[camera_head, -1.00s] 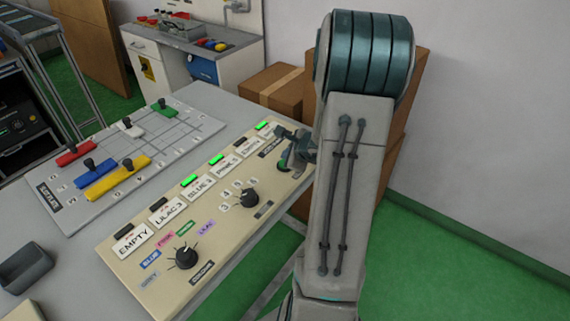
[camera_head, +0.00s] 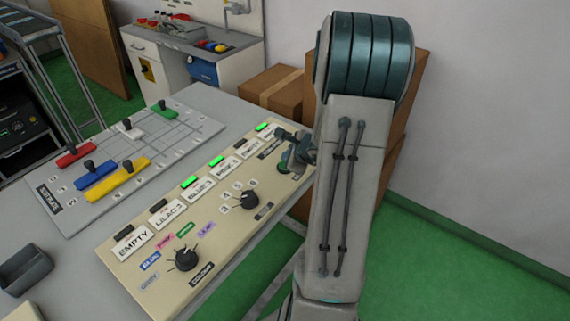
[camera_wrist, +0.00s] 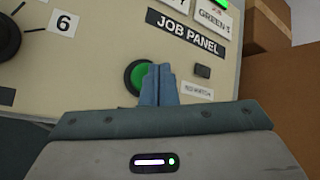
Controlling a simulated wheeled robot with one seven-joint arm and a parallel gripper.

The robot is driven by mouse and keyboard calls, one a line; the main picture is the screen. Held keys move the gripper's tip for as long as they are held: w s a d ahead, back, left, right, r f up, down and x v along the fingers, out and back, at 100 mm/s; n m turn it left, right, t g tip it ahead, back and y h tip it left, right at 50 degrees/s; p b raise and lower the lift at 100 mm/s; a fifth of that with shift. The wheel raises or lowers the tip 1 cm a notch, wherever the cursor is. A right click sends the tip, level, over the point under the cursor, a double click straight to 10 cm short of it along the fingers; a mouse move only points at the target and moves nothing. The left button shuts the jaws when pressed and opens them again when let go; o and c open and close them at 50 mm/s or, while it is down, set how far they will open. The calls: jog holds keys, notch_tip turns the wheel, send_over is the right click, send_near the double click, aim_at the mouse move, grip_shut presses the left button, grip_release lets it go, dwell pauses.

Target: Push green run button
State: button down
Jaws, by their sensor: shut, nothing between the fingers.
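The green run button (camera_wrist: 139,77) sits in a dark ring on the beige job panel, below the "JOB PANEL" label in the wrist view. My gripper (camera_wrist: 159,70) is shut and empty, with its blue-grey fingertips overlapping the right part of the button in the wrist view. I cannot tell whether the tips touch it. In the head view my gripper (camera_head: 284,160) is at the far right end of the panel (camera_head: 215,235), and a bit of the green button (camera_head: 284,168) shows beside it, mostly hidden by the gripper and arm.
A colour dial (camera_head: 184,258) and a number dial (camera_head: 247,199) stand up from the panel. A small dark button (camera_wrist: 203,71) lies right of the green one. A board with coloured blocks (camera_head: 130,160) is at left. Cardboard boxes (camera_head: 270,90) stand behind.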

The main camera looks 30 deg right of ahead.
jog(key=shift+f, duration=0.15)
dwell(0.7)
jog(key=shift+f+b, duration=0.25)
jog(key=shift+b, duration=0.45)
jog(key=shift+f+b, duration=0.55)
jog(key=shift+b, duration=0.15)
dwell(0.3)
jog(key=shift+r, duration=0.1)
jog(key=shift+r+p, duration=0.65)
jog(key=shift+r, duration=0.2)
jog(key=shift+r, duration=0.15)
notch_tip(320, 180, up, 5)
jog(key=p, duration=0.4)
jog(key=shift+a, duration=0.1)
dwell(0.7)
